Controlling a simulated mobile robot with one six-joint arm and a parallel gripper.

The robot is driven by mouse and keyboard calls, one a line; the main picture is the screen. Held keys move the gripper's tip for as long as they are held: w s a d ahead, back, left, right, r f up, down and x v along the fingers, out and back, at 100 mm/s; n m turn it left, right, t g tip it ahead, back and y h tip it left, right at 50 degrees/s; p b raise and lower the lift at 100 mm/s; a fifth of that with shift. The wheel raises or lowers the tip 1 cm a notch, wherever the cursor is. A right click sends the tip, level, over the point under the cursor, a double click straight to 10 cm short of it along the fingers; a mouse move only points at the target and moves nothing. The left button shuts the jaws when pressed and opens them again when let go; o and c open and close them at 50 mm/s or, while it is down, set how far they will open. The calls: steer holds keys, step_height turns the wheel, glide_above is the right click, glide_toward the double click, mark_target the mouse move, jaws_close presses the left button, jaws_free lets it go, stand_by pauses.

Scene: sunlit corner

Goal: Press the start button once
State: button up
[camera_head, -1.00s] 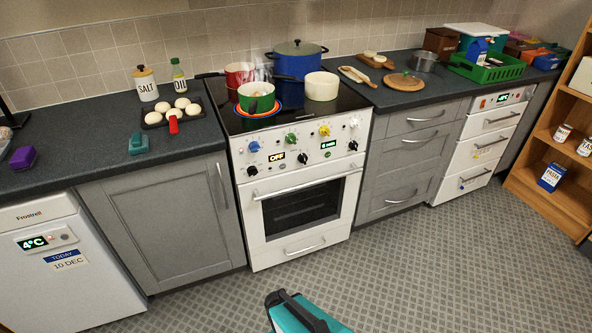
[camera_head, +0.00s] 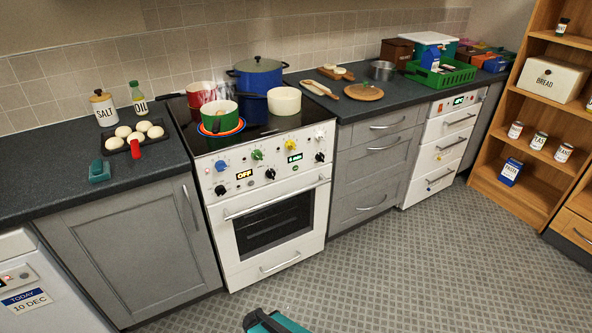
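No label reading "start" is legible, so I cannot tell which control is the start button. The white stove (camera_head: 268,205) has a front panel of coloured and black knobs and two lit displays, one reading OFF (camera_head: 244,175). The white drawer unit (camera_head: 437,150) at the right has a control strip with a lit green display (camera_head: 458,101) and tiny controls, too small to read. My gripper's fingers are not in view. A teal and dark piece, seemingly part of my arm, shows at the bottom edge, well apart from the stove and the drawer unit.
The patterned floor (camera_head: 400,260) before the units is clear. Pots, including a blue one (camera_head: 257,78), stand on the hob. A green crate (camera_head: 440,74) sits on the right counter. A wooden shelf (camera_head: 520,190) with tins stands at the right. The fridge (camera_head: 40,290) is cut off at left.

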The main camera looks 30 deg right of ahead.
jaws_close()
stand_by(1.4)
